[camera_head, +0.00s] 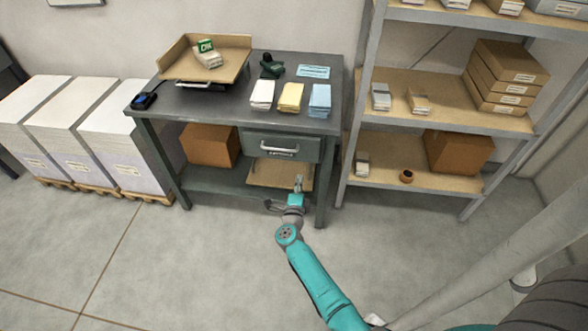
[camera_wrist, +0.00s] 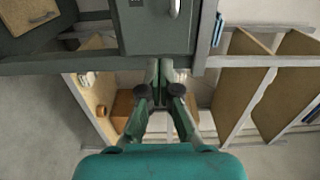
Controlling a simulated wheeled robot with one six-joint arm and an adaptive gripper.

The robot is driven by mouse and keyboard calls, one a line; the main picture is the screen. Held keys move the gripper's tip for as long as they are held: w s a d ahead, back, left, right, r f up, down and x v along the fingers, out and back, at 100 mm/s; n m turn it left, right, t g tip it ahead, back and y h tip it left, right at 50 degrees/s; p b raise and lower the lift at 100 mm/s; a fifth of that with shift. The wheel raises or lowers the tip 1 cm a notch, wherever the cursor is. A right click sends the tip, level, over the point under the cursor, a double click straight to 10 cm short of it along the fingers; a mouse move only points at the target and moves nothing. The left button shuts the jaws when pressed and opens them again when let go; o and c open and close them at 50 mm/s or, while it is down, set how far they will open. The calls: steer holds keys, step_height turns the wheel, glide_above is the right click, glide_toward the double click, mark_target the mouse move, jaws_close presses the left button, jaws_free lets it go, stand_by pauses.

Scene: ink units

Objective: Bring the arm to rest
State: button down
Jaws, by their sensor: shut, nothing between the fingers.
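My arm, teal and grey, reaches up from the bottom of the head view. My gripper (camera_head: 298,184) is in front of the workbench (camera_head: 205,106), below its drawer (camera_head: 280,146). In the wrist view my gripper (camera_wrist: 166,68) has its two dark fingers drawn together at the tips, with nothing between them. The drawer front with its handle shows above the fingertips in the wrist view (camera_wrist: 155,30). The drawer looks shut. Whether the gripper touches the bench cannot be told.
A shelf rack (camera_head: 365,100) with boxes stands right of the bench. Paper stacks on pallets (camera_head: 120,145) stand to its left. The floor in front is clear.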

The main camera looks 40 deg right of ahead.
steer(key=shift+a, duration=0.1)
steer(key=s+a+r+n+t+y, duration=0.2)
steer(key=s+a+n+t+y, duration=0.15)
steer(key=s+a+n, duration=0.5)
steer(key=s+a+r+n+t+y, duration=0.15)
steer(key=s+a+n+y, duration=0.35)
steer(key=s+a, duration=0.7)
steer(key=s+a+r+n+y, duration=0.2)
steer(key=s+a+r+n, duration=0.2)
steer(key=s+r+n, duration=0.3)
steer(key=s+a+r+n+g+y, duration=0.1)
steer(key=s+a+r+n+y, duration=0.2)
steer(key=s+r+n, duration=0.5)
steer(key=s+a, duration=0.1)
steer(key=s, duration=0.6)
steer(key=shift+s+r+y, duration=0.3)
steer(key=shift+s+y, duration=0.05)
steer(key=shift+s, duration=0.05)
